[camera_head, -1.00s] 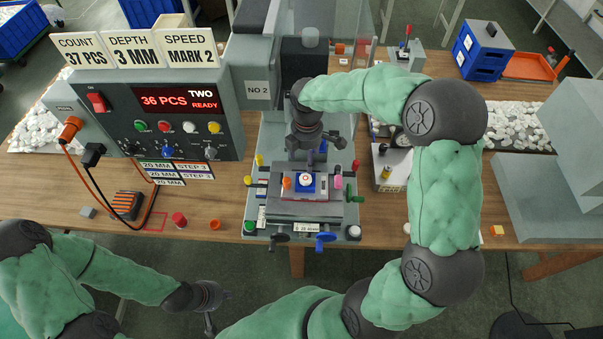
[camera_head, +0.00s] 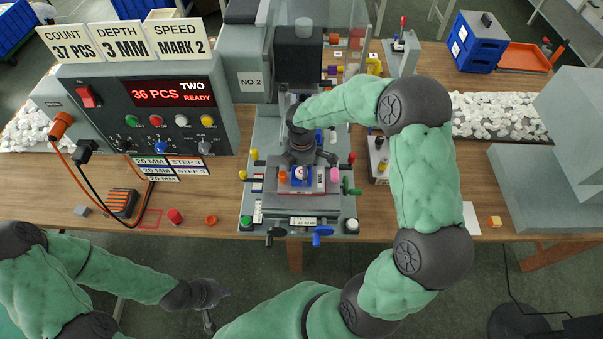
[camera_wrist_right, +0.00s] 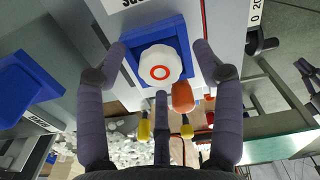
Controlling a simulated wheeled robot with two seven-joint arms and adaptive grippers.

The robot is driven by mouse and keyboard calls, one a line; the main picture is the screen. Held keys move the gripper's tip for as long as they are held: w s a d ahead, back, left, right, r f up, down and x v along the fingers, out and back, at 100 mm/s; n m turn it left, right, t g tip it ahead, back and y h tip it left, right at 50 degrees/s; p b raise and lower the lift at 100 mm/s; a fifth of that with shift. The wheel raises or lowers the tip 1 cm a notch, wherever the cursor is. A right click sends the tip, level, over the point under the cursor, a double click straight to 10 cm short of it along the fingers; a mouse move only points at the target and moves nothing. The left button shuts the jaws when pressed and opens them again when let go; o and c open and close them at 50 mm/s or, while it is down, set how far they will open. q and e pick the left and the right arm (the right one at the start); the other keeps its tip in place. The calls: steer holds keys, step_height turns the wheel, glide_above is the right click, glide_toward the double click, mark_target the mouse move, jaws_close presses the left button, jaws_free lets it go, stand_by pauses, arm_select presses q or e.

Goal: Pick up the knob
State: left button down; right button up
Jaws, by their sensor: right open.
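The knob (camera_wrist_right: 160,66) is white and scalloped with a red ring on top. It sits in a square blue holder (camera_wrist_right: 183,30) on the printer's fixture. In the head view the knob (camera_head: 300,173) shows below my right gripper (camera_head: 307,165). In the right wrist view my right gripper (camera_wrist_right: 160,58) is open, with a finger on either side of the knob and a third below it. No contact with the knob is visible. My left gripper (camera_head: 218,308) hangs at the lower left, away from the fixture; its jaws are too small to read.
An orange-red peg (camera_wrist_right: 183,97) stands close beside the knob. A pink knob (camera_head: 335,174) and a green knob (camera_head: 348,186) are at the fixture's right. The control box (camera_head: 150,110) stands left. A red cap (camera_head: 175,216) and orange ring (camera_head: 211,220) lie on the front table.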

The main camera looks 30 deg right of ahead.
steer(key=c, duration=0.9)
steer(key=shift+c, duration=0.5)
